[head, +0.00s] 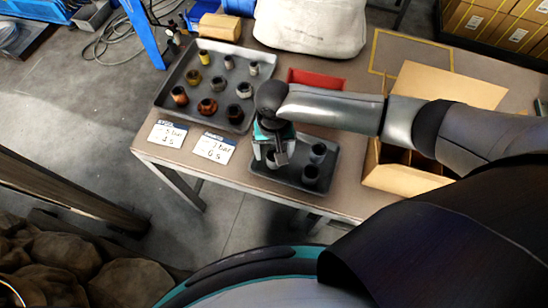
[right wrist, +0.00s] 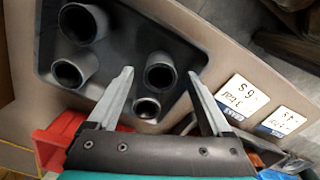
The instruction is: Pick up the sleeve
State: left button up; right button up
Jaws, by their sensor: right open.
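Several grey hollow sleeves stand upright in a small dark tray (head: 290,180) near the table's front edge. In the head view, two show clearly, a sleeve (head: 318,152) and a nearer sleeve (head: 310,174); my right gripper (head: 276,155) partly covers the others. The right wrist view shows the tray (right wrist: 45,68) with a sleeve (right wrist: 83,24), another sleeve (right wrist: 74,66), a sleeve (right wrist: 160,72) and a smaller-looking sleeve (right wrist: 146,106). My right gripper (right wrist: 161,74) is open above the tray, with the last two sleeves appearing between its fingers. My left gripper is out of view.
A larger tray (head: 212,62) holds several coloured sleeves at the left. Two printed cards (head: 168,134) (head: 213,148) lie at the front edge. A red bin (head: 316,78) is behind my gripper, and an open cardboard box (head: 405,178) is at the right.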

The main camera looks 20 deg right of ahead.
notch_tip(320, 180, down, 2)
jog(key=shift+f, duration=0.2)
grip_shut()
dwell(0.6)
jog(key=shift+r, duration=0.1)
